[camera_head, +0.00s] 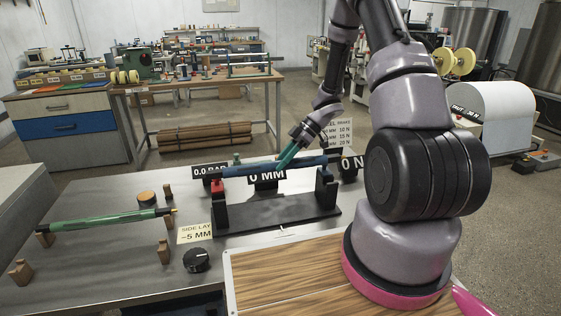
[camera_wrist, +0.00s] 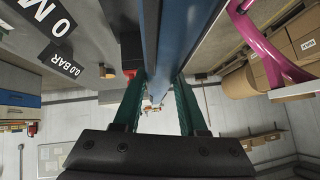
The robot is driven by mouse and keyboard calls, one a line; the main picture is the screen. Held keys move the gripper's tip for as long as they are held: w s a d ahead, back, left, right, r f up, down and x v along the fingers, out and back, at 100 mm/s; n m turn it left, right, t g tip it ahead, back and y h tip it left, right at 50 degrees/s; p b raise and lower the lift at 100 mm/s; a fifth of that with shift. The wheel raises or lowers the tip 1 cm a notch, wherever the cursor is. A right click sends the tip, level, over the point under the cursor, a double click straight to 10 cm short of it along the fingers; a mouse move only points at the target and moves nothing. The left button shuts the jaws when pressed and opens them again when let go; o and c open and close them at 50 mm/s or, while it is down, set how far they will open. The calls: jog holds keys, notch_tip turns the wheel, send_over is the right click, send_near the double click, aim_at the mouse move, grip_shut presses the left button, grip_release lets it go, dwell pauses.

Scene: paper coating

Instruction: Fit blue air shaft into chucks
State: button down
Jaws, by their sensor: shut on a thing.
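The blue air shaft (camera_head: 248,169) lies nearly level across the black stand (camera_head: 280,210) in the head view. Its left end is at the left chuck post (camera_head: 218,190), which has a red part, and its right end is at the right chuck post (camera_head: 326,188). I cannot tell whether either end is seated. My gripper (camera_head: 284,163) is shut on the shaft near its middle, with teal fingers reaching down from the upper right. In the wrist view the blue shaft (camera_wrist: 160,60) runs between the two fingers of my gripper (camera_wrist: 158,100).
A green shaft (camera_head: 100,220) rests on wooden supports at the left. A black knob (camera_head: 197,260) and a side lay sign (camera_head: 196,233) are in front of the stand. A 0.0 bar sign (camera_head: 208,170) stands behind it. A wood-grain board (camera_head: 290,275) lies at the front right.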

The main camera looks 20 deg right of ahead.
jog(key=shift+f, duration=0.1)
jog(key=shift+f, duration=2.8)
jog(key=shift+f, duration=2)
jog(key=shift+c, duration=1.9)
grip_release()
jog(key=shift+d, duration=0.1)
jog(key=v, duration=1)
jog(key=shift+d+r, duration=0.2)
jog(key=shift+d, duration=0.05)
jog(key=shift+w, duration=0.1)
jog(key=shift+w+r, duration=0.1)
